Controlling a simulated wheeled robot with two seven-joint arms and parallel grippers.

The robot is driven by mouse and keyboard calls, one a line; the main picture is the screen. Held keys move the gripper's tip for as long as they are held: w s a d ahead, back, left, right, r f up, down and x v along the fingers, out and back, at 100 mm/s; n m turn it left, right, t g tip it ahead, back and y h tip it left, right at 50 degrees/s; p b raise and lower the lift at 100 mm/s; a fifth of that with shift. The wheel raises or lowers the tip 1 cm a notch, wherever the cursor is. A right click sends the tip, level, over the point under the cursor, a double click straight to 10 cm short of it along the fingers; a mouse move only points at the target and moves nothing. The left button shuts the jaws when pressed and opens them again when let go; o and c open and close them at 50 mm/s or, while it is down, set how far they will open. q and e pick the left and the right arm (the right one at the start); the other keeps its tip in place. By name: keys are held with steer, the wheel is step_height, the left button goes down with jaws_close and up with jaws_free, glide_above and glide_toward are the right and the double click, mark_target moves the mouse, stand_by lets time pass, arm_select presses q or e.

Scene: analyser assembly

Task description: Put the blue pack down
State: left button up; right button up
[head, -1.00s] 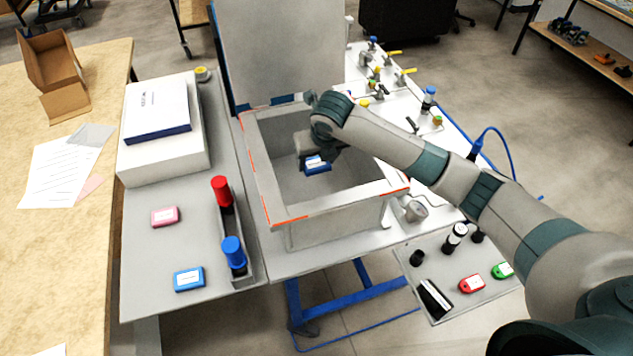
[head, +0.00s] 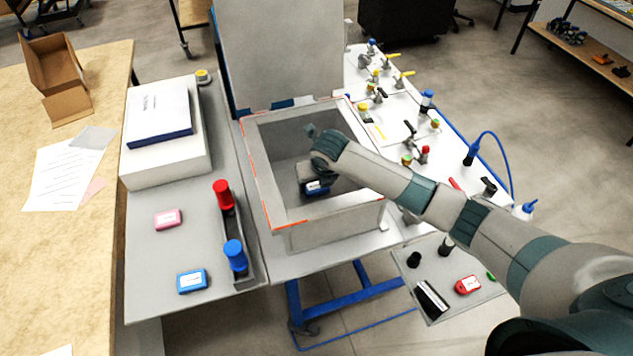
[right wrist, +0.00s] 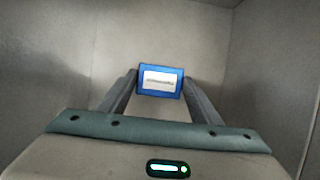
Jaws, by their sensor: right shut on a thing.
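The blue pack (head: 316,188) is inside the open grey box (head: 285,226), with its white label showing. My right gripper (head: 310,180) reaches down into the box and is shut on the pack. In the right wrist view the blue pack (right wrist: 160,81) sits between the two fingertips (right wrist: 160,85), label toward the camera, with grey box walls around. I cannot tell whether the pack touches the box floor. My left gripper is not in view.
A second blue pack (head: 192,281) and a pink pack (head: 167,219) lie on the grey side panel. Red (head: 221,192) and blue (head: 235,255) capped tubes stand in a rack. The box's raised lid (head: 280,55) stands behind. Valves (head: 380,85) line the right side.

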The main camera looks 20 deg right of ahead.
steer(key=shift+f, duration=0.35)
steer(key=o, duration=1.1)
steer(key=shift+c, duration=0.2)
steer(key=b+v, duration=0.2)
steer(key=v, duration=1)
steer(key=shift+b, duration=0.3)
